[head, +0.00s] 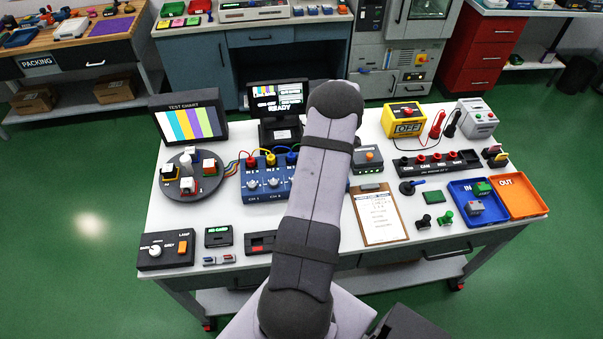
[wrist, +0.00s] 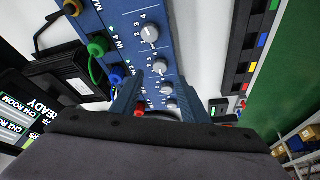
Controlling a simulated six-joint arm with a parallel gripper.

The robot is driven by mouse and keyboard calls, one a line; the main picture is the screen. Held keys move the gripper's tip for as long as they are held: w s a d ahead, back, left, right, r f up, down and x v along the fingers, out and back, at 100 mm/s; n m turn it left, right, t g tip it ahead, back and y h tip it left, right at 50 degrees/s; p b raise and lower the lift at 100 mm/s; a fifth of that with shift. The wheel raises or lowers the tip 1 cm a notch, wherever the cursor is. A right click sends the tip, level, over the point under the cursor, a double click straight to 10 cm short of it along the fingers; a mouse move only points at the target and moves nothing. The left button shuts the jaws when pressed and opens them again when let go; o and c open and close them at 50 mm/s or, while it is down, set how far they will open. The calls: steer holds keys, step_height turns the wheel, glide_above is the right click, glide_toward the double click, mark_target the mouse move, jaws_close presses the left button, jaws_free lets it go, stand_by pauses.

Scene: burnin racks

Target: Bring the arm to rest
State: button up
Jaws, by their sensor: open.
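My arm (head: 315,190) reaches up from the bottom middle of the head view and stands over the middle of the white bench. Its upper link hides my gripper there. In the wrist view my gripper (wrist: 158,98) shows with its two blue fingers apart and nothing between them. Beyond the fingertips is the blue switch box (wrist: 175,45) with its grey knobs and coloured plugs. The box also shows left of my arm in the head view (head: 262,183), partly hidden by it. I cannot tell how far the fingertips are from the box.
Around the arm on the bench (head: 225,210) stand a test chart screen (head: 188,122), a round turntable (head: 205,190), a READY monitor (head: 279,100) and a clipboard (head: 379,215). To the right are a yellow meter (head: 404,120), a blue IN tray (head: 487,215) and an orange OUT tray (head: 520,200).

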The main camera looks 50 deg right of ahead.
steer(key=shift+s+r, duration=0.25)
steer(key=shift+r, duration=0.25)
